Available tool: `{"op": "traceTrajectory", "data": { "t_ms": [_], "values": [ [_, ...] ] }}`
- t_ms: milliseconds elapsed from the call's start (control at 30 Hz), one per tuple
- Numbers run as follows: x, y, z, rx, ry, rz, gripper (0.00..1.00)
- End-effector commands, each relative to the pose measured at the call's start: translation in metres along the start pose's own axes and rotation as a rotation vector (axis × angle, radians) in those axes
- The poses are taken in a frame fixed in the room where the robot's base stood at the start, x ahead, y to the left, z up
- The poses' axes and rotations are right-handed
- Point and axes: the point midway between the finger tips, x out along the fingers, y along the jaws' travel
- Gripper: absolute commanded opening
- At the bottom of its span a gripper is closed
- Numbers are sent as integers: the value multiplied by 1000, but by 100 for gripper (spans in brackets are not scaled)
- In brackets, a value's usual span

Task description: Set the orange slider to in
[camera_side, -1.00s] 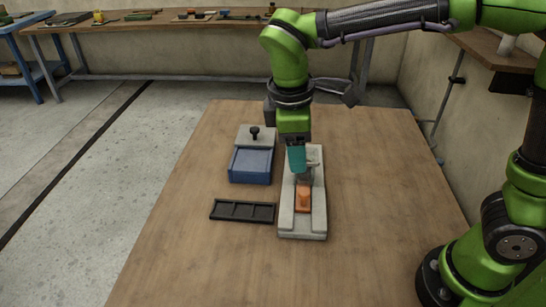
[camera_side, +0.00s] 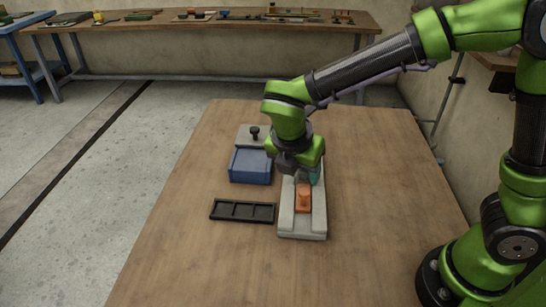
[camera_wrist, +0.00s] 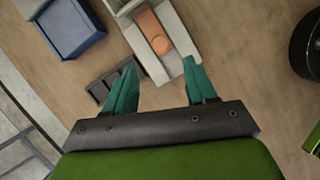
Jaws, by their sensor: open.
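The orange slider (camera_side: 303,198) sits in the channel of a pale grey track base (camera_side: 302,229), toward the near end in the side view. A small raised knob stands on it. In the wrist view the orange slider (camera_wrist: 153,33) lies beyond the fingertips, and the grey base (camera_wrist: 178,68) runs up between them. My gripper (camera_side: 308,178) is over the far part of the base in the side view, partly hidden by my wrist.
A black divided tray (camera_side: 243,211) lies at the near left. The wooden table (camera_side: 390,230) is clear on the right and in front.

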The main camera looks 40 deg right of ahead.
Motion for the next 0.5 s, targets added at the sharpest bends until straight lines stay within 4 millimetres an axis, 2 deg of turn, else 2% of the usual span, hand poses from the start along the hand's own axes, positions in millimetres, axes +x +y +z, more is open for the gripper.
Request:
{"op": "traceTrajectory", "data": {
  "t_ms": [33, 200, 333, 500],
  "values": [
    [13, -1, 0, 1, -1, -6, 56],
    [48, -1, 0, 1, -1, -4, 56],
    [70, -1, 0, 1, 0, -4, 56],
    [86, 0, 0, 2, 0, -2, 56]
  ]
}}
